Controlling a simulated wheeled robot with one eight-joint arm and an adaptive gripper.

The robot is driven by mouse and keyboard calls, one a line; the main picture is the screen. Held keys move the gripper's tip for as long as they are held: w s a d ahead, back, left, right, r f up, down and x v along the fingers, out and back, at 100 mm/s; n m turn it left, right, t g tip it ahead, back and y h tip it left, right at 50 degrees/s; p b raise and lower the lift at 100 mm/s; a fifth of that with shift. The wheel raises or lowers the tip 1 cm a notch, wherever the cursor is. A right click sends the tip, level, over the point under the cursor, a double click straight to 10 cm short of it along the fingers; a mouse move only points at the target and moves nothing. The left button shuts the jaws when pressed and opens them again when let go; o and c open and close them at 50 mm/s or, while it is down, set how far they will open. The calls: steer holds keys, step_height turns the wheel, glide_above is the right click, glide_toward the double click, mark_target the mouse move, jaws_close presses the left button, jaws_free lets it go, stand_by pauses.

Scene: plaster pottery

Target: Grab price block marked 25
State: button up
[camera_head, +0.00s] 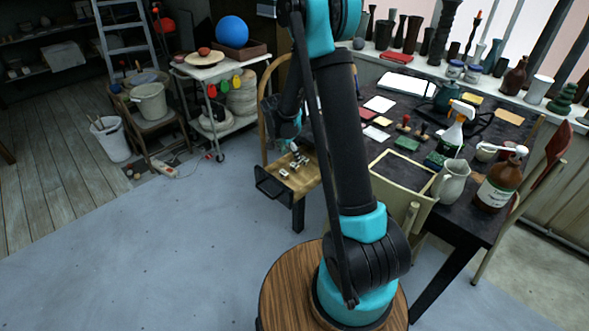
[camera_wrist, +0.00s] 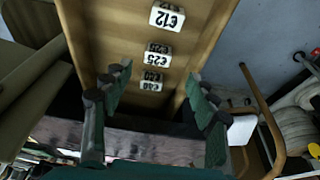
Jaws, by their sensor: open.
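The price block marked 25 (camera_wrist: 158,54) is a small white block with black print, upside down in the wrist view. It sits on a wooden seat (camera_wrist: 205,28), between a block marked 12 (camera_wrist: 167,16) and a smaller block (camera_wrist: 151,79) whose number I cannot read surely. In the head view small white blocks (camera_head: 297,161) show on the seat, too small to read. My gripper (camera_wrist: 158,92) is open, with its two fingers apart to the left and right below the 25 block in the wrist view. Nothing is seen between the fingertips except the seat and the smaller block.
A dark table (camera_head: 405,170) crowded with tools, a spray bottle (camera_head: 457,130) and a jug (camera_head: 450,181) stands right of the seat. A white trolley (camera_head: 222,68) is behind to the left. The blue-grey floor (camera_head: 140,250) at the front left is clear.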

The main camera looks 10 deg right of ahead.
mark_target(295, 165)
steer(key=shift+s+x, duration=0.1)
steer(key=shift+x, duration=1.35)
steer(key=shift+s+x, duration=0.15)
steer(key=shift+x, duration=1.25)
steer(key=c, duration=0.9)
